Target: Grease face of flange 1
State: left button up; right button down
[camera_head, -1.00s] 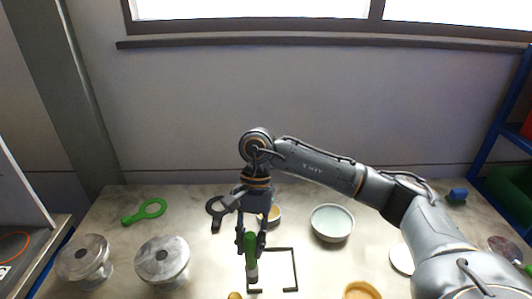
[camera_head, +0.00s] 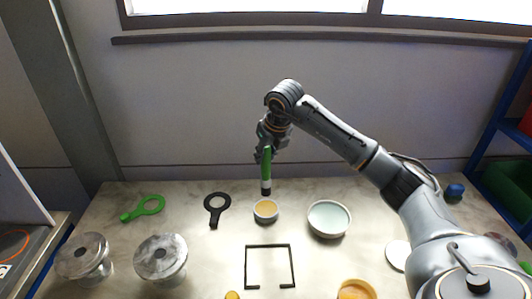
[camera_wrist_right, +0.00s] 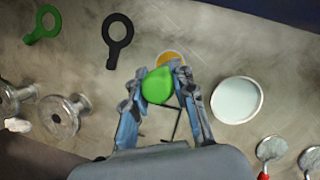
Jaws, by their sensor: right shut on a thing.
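My right gripper (camera_head: 265,154) is shut on a green-handled brush (camera_head: 266,168). The brush hangs upright, with its white and dark lower end just above a small pot of yellow-orange grease (camera_head: 265,211). In the right wrist view the green handle end (camera_wrist_right: 158,86) sits between the fingers, and the grease pot (camera_wrist_right: 170,59) is partly hidden behind it. Two grey metal flanged vessels stand at the left of the table: one at the far left (camera_head: 82,256) and one beside it (camera_head: 161,258). I cannot tell which is flange 1. My left gripper is not in view.
A green ring-shaped tool (camera_head: 150,205) and a black one (camera_head: 216,207) lie behind the vessels. A pale bowl (camera_head: 329,219) stands right of the pot. A black square frame (camera_head: 269,246) lies in front. An orange-yellow container (camera_head: 357,290) is at the front edge.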

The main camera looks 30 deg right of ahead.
aim_at(266, 173)
jog(key=shift+d+f, duration=0.1)
jog(key=shift+f, duration=0.1)
jog(key=shift+f+b, duration=1.9)
jog(key=shift+f, duration=0.9)
jog(key=shift+f+b, duration=0.4)
jog(key=shift+f, duration=0.1)
jog(key=shift+r, duration=0.1)
jog(key=shift+r+p, duration=2.25)
jog(key=shift+r, duration=1.25)
